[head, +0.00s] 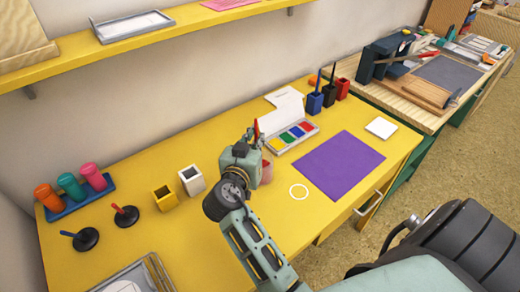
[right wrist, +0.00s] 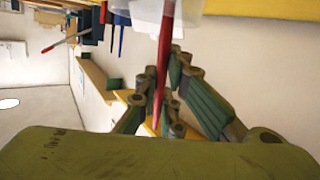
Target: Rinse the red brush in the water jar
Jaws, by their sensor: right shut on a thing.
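My right gripper (head: 256,146) is shut on the red brush, above the yellow table. The red brush (right wrist: 163,75) stands roughly upright between the fingers in the right wrist view, and a short red part (head: 256,128) shows above the gripper in the head view. The water jar (head: 267,174) looks pinkish and is partly hidden behind my gripper. In the right wrist view the brush's lower end reaches a pale translucent jar (right wrist: 190,8) at the top edge; I cannot tell how deep it is. My left gripper is not in view.
A paint box (head: 291,138) lies just behind the gripper, with blue, black and red brush holders (head: 328,96) beyond. Yellow and white cups (head: 192,181) stand left.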

